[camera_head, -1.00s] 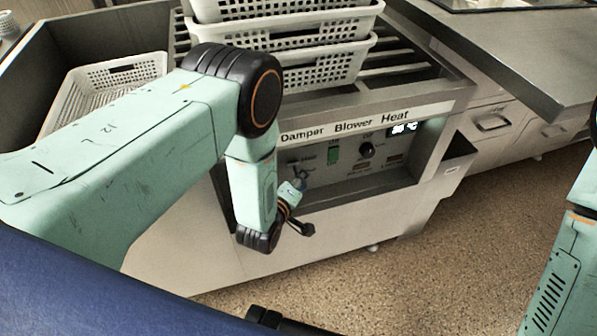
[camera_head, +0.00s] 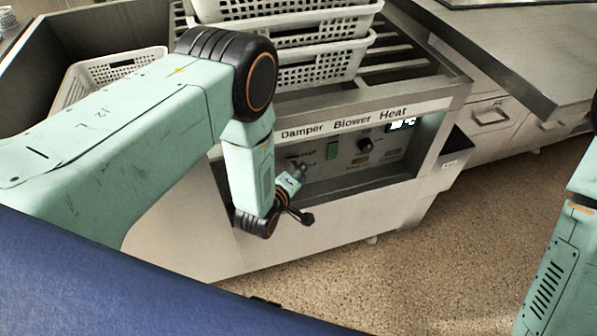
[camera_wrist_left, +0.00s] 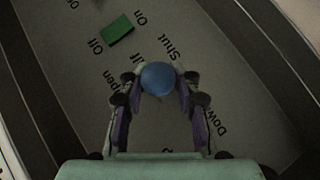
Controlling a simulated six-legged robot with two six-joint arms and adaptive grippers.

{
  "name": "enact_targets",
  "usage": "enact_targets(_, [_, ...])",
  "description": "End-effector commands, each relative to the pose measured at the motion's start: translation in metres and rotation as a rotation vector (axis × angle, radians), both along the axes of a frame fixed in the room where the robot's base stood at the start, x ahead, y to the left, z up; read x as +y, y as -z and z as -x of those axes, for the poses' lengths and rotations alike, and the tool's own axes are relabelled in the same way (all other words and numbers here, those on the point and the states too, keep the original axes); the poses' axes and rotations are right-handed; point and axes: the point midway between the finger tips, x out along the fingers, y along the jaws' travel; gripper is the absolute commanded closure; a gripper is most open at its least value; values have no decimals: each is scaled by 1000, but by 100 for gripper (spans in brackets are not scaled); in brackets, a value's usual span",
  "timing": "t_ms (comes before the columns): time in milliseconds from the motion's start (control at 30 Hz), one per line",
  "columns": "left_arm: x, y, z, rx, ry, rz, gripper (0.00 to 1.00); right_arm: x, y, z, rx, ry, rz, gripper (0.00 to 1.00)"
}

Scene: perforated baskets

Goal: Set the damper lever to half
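The damper lever ends in a round blue knob (camera_wrist_left: 158,78), seen end-on in the wrist view. My left gripper (camera_wrist_left: 159,88) has one finger on each side of the knob, close against it, and looks shut on it. Around the knob are the printed words Shut, Open and Down, plus a word partly hidden that ends in "lf". The lever's shaft is hidden behind the knob. In the head view my left gripper (camera_head: 291,186) is at the left of the panel, below the Damper label (camera_head: 302,132). My right gripper is out of view.
A green switch (camera_wrist_left: 116,29) marked On and Off is beside the lever; it also shows in the head view (camera_head: 333,150). A black dial (camera_head: 365,146) is further right. White baskets (camera_head: 310,62) are stacked on the slatted top. Bare floor (camera_head: 440,260) lies in front.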

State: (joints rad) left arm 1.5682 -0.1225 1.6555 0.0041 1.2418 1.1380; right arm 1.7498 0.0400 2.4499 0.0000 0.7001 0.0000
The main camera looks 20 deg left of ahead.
Motion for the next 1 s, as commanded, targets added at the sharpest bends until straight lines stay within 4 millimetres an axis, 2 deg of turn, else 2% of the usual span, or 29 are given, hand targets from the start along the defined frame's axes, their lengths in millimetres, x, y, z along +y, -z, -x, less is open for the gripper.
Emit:
enact_targets(33, [0,0,0,-1,0,0,64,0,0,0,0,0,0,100])
enact_targets(167, [0,-1,-1,-2,0,-1,53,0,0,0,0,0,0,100])
enact_targets(567, [0,-3,3,-3,1,0,52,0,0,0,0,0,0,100])
enact_targets(767, [3,-14,28,-1,1,-1,52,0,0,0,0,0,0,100])
enact_targets(1000, [8,-30,67,0,1,-2,52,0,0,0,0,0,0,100])
